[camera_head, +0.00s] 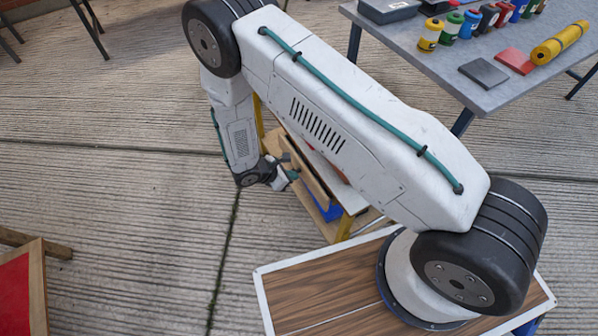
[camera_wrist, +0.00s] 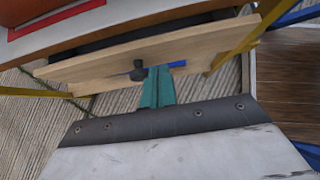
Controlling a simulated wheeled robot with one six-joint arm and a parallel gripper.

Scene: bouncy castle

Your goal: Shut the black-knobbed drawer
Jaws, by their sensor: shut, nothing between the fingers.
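The drawer with the black knob has a pale wooden front (camera_wrist: 95,65), seen in the wrist view below an orange-brown tabletop. A dark gap shows between this front and the tabletop edge, so the drawer stands partly open. Its black knob (camera_wrist: 138,70) is on the front's outer face. My gripper (camera_wrist: 158,72) has teal fingers, shut and empty, close to the front and just right of the knob. I cannot tell whether they touch. In the head view the drawer front (camera_head: 309,172) is partly hidden by my arm, with my gripper (camera_head: 292,175) at its left.
Yellow legs (camera_head: 345,228) support the drawer unit. A grey table (camera_head: 425,55) at the upper right bears several coloured cans, a yellow roll and flat pads. A red-topped wooden piece (camera_head: 18,290) is at lower left. The floor at left is mostly clear.

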